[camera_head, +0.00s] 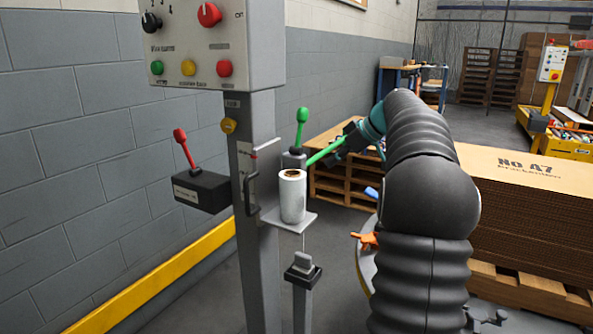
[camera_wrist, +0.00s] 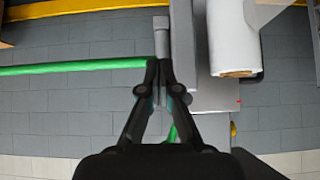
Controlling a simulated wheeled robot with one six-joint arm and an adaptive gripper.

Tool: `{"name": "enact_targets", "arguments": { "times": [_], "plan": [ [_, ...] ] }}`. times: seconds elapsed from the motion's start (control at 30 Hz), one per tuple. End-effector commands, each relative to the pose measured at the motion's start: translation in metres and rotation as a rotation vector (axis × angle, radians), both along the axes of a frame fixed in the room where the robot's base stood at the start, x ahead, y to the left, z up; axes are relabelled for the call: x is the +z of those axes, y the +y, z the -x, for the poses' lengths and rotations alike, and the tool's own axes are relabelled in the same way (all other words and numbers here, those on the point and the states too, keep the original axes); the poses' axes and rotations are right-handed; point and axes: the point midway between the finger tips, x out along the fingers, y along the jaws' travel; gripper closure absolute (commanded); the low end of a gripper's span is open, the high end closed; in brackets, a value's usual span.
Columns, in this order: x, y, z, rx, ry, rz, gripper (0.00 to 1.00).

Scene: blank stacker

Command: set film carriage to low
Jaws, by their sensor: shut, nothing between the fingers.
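The film carriage shows as a small grey plate (camera_head: 270,216) on the grey post (camera_head: 258,270), bearing a white film roll (camera_head: 292,200). The roll (camera_wrist: 232,40) also shows in the wrist view, right of my fingers. A green-knobbed lever (camera_head: 302,115) stands upright on a grey box (camera_head: 293,160) behind the roll. My gripper (camera_head: 338,151) is right of the roll, beside a green bar (camera_head: 322,154). In the wrist view my gripper (camera_wrist: 158,62) is shut and empty, its tips by the end of the green bar (camera_wrist: 75,67); I cannot tell whether they touch.
A control box (camera_head: 205,45) with knobs and buttons tops the post. A red-knobbed lever (camera_head: 183,148) is on a black box at left. A grey rocker switch (camera_head: 302,263) is below the roll. Pallets with cardboard (camera_head: 520,210) stand at right.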

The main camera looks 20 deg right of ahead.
Motion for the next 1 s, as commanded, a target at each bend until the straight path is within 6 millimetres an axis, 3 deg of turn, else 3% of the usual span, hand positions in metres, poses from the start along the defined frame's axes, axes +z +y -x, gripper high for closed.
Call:
{"name": "enact_targets", "arguments": {
  "times": [0.23,0.6,1.0],
  "plan": [
    [-0.009,0.009,-0.009,0.013,-0.002,0.003,1.0],
    [-0.052,0.04,-0.045,0.021,-0.001,0.003,1.0],
    [-0.071,0.048,-0.06,0.015,-0.002,0.005,1.0]
  ]
}}
